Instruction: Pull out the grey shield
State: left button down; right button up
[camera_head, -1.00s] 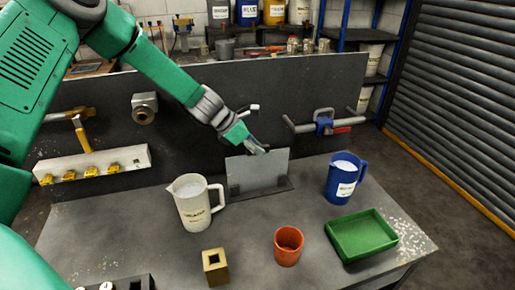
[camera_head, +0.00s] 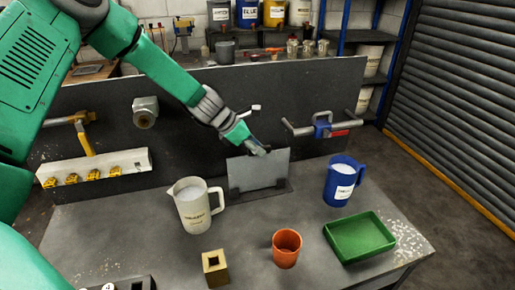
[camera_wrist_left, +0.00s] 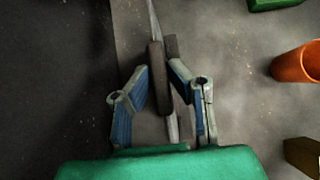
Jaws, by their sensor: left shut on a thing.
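The grey shield (camera_head: 260,171) is a flat upright plate in a dark base (camera_head: 284,191) at the back of the bench, near the dark back panel. My left gripper (camera_head: 258,150) is at the shield's top edge, with its fingers shut on it. In the left wrist view, the left gripper (camera_wrist_left: 161,75) has its two dark finger pads on both sides of the thin plate edge (camera_wrist_left: 153,20). The shield's lower edge appears to sit in the base. My right gripper is not in view.
A white jug (camera_head: 194,205) stands left of the shield and a blue jug (camera_head: 343,180) right of it. In front are a brass square block (camera_head: 215,268), an orange cup (camera_head: 287,248) and a green tray (camera_head: 360,236).

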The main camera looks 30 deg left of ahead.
pick_arm(q)
jog(key=shift+d+r, duration=0.25)
jog(key=shift+d, duration=0.1)
jog(key=shift+d+r+p, duration=0.1)
jog(key=shift+r+p, duration=0.35)
jog(key=shift+p, duration=0.05)
jog(key=shift+a+r+p, duration=0.2)
jog(key=shift+r+p, duration=0.3)
jog(key=shift+p, duration=0.05)
jog(key=shift+a+r+p, duration=0.2)
jog(key=shift+r+p, duration=0.25)
jog(key=shift+p, duration=0.05)
jog(key=shift+d+r+p, duration=0.15)
jog(key=shift+r+p, duration=0.45)
jog(key=shift+r, duration=0.05)
jog(key=shift+d+r, duration=0.15)
jog(key=shift+r, duration=0.75)
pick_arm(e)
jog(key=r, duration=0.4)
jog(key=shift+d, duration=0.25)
pick_arm(q)
jog(key=shift+a+r, duration=0.1)
jog(key=shift+a, duration=0.1)
